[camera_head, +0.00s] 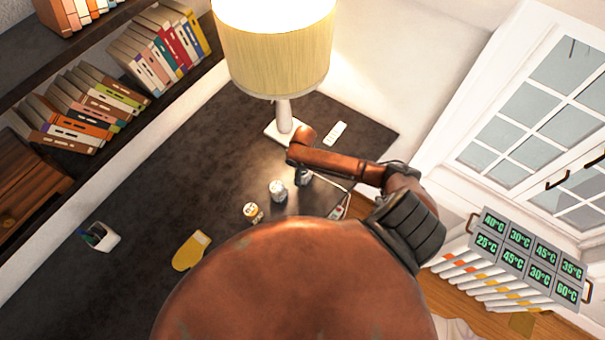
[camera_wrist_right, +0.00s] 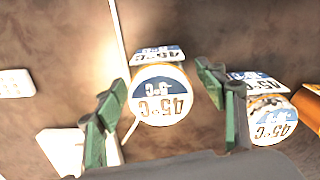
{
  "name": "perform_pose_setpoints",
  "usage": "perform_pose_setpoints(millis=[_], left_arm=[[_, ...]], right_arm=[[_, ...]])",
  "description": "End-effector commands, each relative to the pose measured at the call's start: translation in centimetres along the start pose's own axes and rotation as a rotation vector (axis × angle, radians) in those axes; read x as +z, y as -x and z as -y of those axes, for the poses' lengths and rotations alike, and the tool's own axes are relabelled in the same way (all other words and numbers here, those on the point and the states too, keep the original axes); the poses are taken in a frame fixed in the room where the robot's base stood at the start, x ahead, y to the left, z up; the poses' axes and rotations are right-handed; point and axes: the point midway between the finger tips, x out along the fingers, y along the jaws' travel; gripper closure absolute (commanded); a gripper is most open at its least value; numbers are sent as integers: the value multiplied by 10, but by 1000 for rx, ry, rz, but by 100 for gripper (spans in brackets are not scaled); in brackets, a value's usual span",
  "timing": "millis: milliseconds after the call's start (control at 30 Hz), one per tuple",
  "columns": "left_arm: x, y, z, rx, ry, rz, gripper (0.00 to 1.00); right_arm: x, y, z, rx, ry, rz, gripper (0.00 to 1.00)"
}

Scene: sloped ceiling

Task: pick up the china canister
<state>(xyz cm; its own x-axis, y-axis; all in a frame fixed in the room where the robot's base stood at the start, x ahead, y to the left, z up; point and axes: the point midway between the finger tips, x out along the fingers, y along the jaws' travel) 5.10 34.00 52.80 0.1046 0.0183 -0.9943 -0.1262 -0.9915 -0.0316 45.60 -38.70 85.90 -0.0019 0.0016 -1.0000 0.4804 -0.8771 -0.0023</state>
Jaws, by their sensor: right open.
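My right gripper (camera_wrist_right: 162,92) is open in the right wrist view, its two green-padded fingers apart. A small canister (camera_wrist_right: 160,98) with a white, blue and orange 45°C label shows between and just beyond the fingertips; I cannot tell whether they touch it. A similar canister (camera_wrist_right: 270,122) is outside the right finger. In the head view a white-topped canister (camera_head: 278,190), a yellow one (camera_head: 253,212) and a dark bluish one (camera_head: 303,177) stand on the dark desk near my right arm. No name marks which is china. My left gripper is not in view.
A lamp (camera_head: 283,118) stands behind my right arm, with a white remote (camera_head: 335,133) nearby. Bookshelves are at upper left, a labelled rack (camera_head: 525,260) at right.

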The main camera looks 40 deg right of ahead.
Motion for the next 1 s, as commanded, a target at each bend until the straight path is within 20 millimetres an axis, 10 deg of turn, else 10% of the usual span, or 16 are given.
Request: perform_pose_setpoints(millis=[233,1000], left_arm=[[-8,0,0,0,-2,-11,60],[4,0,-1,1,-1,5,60]], right_arm=[[-1,-1,0,1,2,0,37],[-2,0,0,2,3,-1,87]])
